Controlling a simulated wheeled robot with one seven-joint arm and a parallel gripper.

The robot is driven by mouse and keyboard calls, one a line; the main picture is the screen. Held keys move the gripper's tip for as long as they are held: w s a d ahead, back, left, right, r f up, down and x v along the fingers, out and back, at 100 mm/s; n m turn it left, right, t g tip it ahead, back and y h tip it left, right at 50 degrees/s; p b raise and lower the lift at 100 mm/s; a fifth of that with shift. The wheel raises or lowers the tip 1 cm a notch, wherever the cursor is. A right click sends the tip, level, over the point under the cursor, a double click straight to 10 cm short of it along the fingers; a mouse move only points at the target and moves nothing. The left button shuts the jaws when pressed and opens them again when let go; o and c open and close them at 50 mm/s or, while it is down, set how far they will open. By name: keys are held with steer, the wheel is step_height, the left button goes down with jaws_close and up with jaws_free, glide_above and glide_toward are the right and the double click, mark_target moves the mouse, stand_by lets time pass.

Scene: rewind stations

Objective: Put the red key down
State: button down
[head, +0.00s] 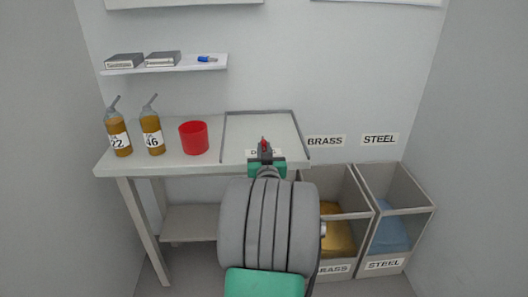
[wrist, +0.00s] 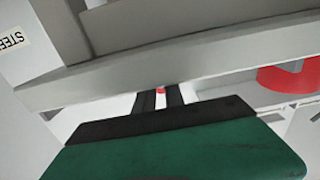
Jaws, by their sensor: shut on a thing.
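My gripper (head: 265,152) is in front of the near edge of the table's tray area in the head view. It is shut on the red key (head: 264,141), whose small red tip shows above the fingers. In the wrist view the key (wrist: 161,90) is a small red spot between the two dark fingertips (wrist: 160,95). Most of the key is hidden by the fingers. A shallow grey-rimmed tray (head: 232,126) lies on the table behind the gripper. I cannot tell whether the gripper is over the table or just before its edge.
A red cup (head: 194,138) and two amber bottles (head: 118,134) stand on the table (head: 175,165) to the left. Open bins labelled BRASS (head: 338,203) and STEEL (head: 392,195) stand at the right. A wall shelf (head: 170,68) holds two grey boxes and a blue item (head: 207,59).

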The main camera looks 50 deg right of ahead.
steer(key=shift+f+b, duration=0.2)
steer(key=shift+b, duration=0.1)
steer(key=c, duration=1.4)
jaws_free()
steer(key=shift+r, duration=0.1)
steer(key=shift+c, duration=0.2)
